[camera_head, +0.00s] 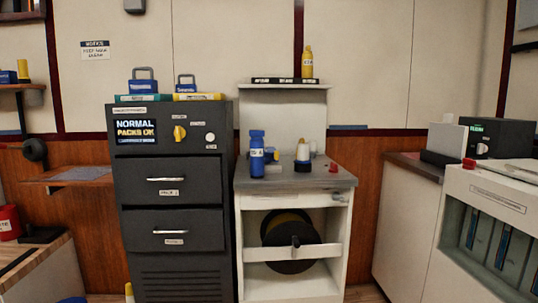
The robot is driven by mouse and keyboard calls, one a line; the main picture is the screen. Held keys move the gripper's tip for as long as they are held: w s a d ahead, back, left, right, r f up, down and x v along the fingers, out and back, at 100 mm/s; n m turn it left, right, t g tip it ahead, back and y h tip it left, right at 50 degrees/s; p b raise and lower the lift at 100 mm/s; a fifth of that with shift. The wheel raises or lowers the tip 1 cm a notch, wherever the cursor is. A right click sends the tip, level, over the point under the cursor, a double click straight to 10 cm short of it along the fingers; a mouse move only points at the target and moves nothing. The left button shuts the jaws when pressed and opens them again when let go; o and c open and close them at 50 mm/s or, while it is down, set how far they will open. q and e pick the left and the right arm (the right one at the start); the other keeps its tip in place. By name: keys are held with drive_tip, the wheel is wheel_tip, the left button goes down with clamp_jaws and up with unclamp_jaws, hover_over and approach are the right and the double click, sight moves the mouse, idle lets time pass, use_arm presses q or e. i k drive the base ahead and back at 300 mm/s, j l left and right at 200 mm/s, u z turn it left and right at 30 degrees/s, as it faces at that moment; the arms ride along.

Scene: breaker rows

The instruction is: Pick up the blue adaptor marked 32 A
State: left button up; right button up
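A blue upright cylinder-shaped adaptor (257,160) with a white label stands on the grey top of the white cabinet (290,184), near its left side. The marking on its label is too small to read for certain. A second, lower blue piece (270,154) sits just behind it, partly hidden. Neither of my grippers is in view.
A dark drawer cabinet (172,215) stands directly left, with two blue padlock-shaped items on top. A yellow adaptor (307,62) stands on the shelf above. A red piece (333,168) lies at the right. A cable reel (287,238) sits below. The counter's front strip is mostly clear.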

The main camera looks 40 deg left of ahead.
sight(257, 147)
drive_tip(key=u, duration=1.4)
